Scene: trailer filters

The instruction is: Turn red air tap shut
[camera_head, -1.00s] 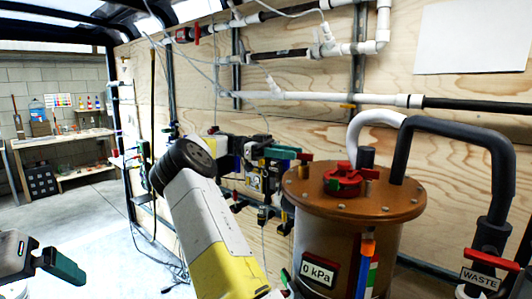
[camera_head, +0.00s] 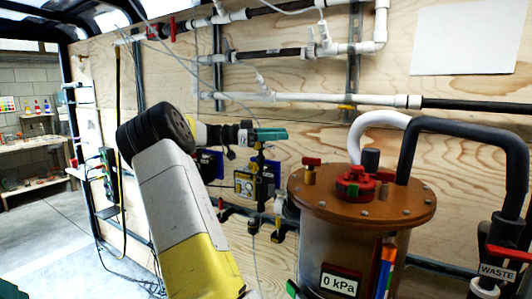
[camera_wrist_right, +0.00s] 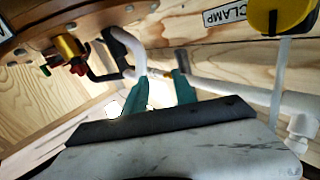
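The small red-handled tap (camera_head: 311,163) stands on a brass stem at the left of the copper-coloured vessel lid (camera_head: 410,207). A larger red fitting (camera_head: 355,182) with a green part sits mid-lid. In the right wrist view, a brass fitting with red parts (camera_wrist_right: 70,47) shows at upper left; I cannot tell which one it is. My right gripper (camera_head: 270,134) is left of the tap and apart from it. Its two green fingers (camera_wrist_right: 160,90) are spread with nothing between them. Only a dark green bit of my left gripper (camera_head: 10,290) shows at lower left.
A grey hose (camera_head: 460,126) and a white pipe (camera_head: 370,125) arch from the vessel. A red WASTE valve (camera_head: 508,252) is at far right. Pipes run along the plywood wall. The vessel carries a 0 kPa gauge (camera_head: 340,282). A yellow-black clamp knob (camera_wrist_right: 280,15) shows in the wrist view.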

